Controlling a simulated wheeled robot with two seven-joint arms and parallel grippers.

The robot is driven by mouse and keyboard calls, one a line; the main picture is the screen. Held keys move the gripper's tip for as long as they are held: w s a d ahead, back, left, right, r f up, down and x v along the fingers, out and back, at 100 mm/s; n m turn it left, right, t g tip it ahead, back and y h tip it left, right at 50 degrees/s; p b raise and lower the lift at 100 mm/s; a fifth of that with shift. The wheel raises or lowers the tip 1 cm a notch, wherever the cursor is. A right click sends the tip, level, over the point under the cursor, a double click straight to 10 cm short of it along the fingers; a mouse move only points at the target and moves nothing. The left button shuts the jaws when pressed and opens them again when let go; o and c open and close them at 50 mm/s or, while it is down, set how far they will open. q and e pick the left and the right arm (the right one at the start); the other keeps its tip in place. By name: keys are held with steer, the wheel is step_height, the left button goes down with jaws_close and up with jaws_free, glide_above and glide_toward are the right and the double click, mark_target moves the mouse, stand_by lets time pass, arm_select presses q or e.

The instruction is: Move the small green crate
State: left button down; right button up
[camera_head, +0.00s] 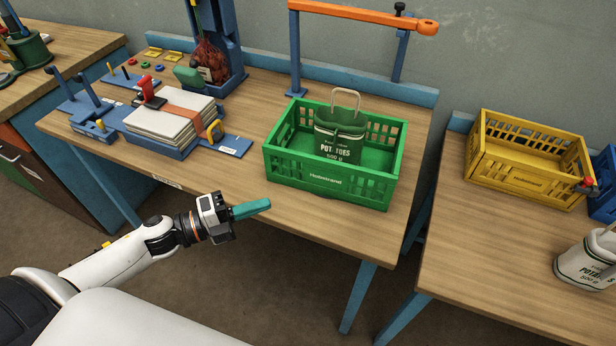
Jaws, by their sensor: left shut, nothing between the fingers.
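The small green crate (330,186) stands on the right part of the wooden workbench, near its front edge. A dark green potato sack (340,140) with a pale loop handle sits upright inside it. My left gripper (252,209) is in front of the bench, to the lower left of the crate. Its teal fingers are shut with nothing between them, and they look apart from the crate. My right gripper is not in view.
A blue fixture with stacked white sheets (172,122) and a blue stand with a red net bag (210,60) are left of the crate. An orange arm (365,15) spans above the bench's back. A yellow crate (528,160) and a white potato sack (588,262) stand on the right table.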

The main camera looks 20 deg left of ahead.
arm_select(q)
steer(key=p, duration=0.3)
glide_toward(327, 173)
steer(key=d, duration=0.4)
steer(key=shift+r, duration=0.2)
steer(key=w, duration=0.3)
steer(key=shift+w+d+f, duration=0.1)
steer(key=shift+f, duration=0.05)
steer(key=shift+w+f+p, duration=0.1)
steer(key=shift+w+p, duration=0.2)
